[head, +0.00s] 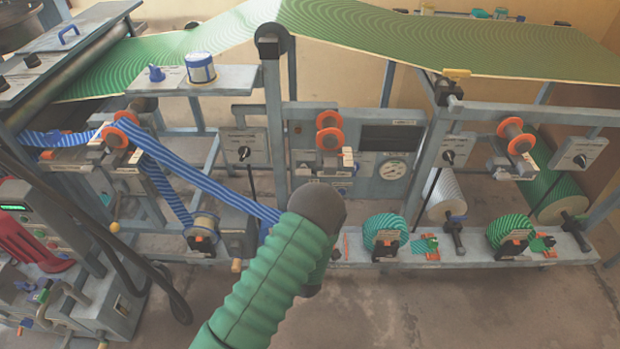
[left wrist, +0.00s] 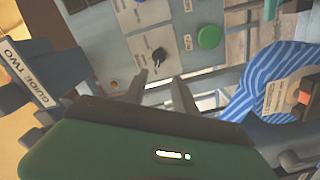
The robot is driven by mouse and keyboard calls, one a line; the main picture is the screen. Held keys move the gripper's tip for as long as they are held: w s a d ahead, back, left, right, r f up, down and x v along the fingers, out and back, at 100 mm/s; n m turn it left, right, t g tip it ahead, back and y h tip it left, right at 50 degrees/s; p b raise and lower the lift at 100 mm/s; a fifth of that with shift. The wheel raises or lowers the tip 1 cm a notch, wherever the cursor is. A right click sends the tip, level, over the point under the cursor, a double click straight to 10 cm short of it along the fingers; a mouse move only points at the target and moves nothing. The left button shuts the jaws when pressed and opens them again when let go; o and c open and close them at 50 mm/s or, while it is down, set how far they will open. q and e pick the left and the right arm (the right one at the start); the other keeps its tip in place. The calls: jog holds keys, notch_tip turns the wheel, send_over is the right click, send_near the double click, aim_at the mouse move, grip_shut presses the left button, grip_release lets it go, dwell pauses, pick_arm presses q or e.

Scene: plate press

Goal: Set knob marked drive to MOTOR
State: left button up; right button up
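In the left wrist view, a small black knob (left wrist: 158,55) sits on a light grey panel (left wrist: 150,15). The markings around it are too small to read, so I cannot tell whether it is the drive knob or where it points. My left gripper (left wrist: 160,88) is open and empty, its two grey fingers apart just below the knob in the picture, seemingly not touching it. In the head view, my green-sleeved arm hides that gripper. Other black knobs show on plates at left (head: 243,152), centre right (head: 448,156) and far right (head: 580,160). My right gripper is not in view.
A green button (left wrist: 210,37) is right of the knob. A label reading GUIDE TWO (left wrist: 25,75) is on a part at left. Blue striped ribbon (left wrist: 275,80) lies close at right. Orange-flanged spools (head: 329,130) and a gauge (head: 392,169) stand behind my arm.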

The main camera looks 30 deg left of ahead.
pick_arm(q)
jog(key=b+x, duration=0.1)
jog(key=x, duration=1.1)
jog(key=shift+d, duration=0.25)
jog(key=shift+w, duration=0.1)
jog(key=shift+c, duration=0.2)
jog(key=shift+d, duration=0.15)
grip_shut()
